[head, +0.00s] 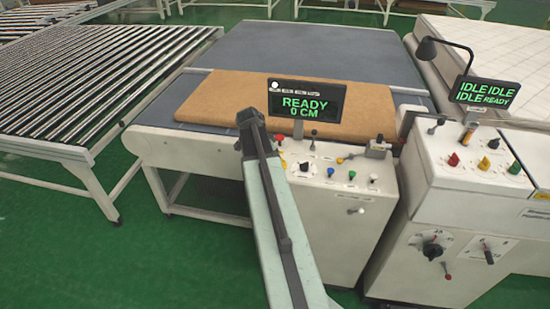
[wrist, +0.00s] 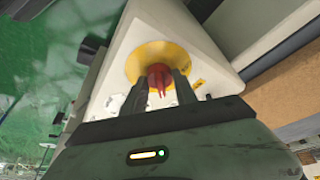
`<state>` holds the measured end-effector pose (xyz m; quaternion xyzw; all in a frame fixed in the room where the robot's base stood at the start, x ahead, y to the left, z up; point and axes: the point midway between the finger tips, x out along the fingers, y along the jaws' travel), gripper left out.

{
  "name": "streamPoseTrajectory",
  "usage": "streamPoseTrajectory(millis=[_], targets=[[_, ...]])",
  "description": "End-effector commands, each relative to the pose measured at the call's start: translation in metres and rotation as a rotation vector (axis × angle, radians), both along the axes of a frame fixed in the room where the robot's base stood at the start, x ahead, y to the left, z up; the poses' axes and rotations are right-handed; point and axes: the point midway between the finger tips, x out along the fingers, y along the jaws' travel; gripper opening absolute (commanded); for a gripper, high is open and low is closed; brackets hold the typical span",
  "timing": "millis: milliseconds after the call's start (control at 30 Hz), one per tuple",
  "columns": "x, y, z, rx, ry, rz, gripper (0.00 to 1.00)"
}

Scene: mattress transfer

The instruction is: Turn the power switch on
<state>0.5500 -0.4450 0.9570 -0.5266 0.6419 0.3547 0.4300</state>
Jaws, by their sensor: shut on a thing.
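In the wrist view, a red rotary knob (wrist: 159,74) sits on a round yellow plate (wrist: 152,53) on the pale face of a control box (wrist: 115,45). It looks like the power switch. My gripper (wrist: 160,88) has its two dark fingers on either side of the red knob and is shut on it. The knob's lower part is partly covered by the fingers. In the head view, my arm reaches up to the left side of the near control console (head: 335,225). The knob and fingertips are hidden there.
The console carries a display (head: 307,101) reading READY 0 CM, with several buttons and levers below it. A brown mattress (head: 230,95) lies on the grey conveyor (head: 300,50) behind. A roller table (head: 85,75) stands left. A second console (head: 470,165) with a lamp stands right.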

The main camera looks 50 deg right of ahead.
Motion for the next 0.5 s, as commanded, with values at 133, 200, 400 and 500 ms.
streamPoseTrajectory(millis=[133,200,400,500], targets=[[0.0038,0.0001,0.0004,-0.001,-0.007,-0.030,0.00],[0.0038,-0.0001,0.0005,-0.003,-0.007,-0.039,0.00],[0.0040,-0.0004,0.0007,-0.004,-0.008,-0.046,0.00],[0.0042,-0.0006,0.0008,-0.005,-0.007,-0.046,0.00]])
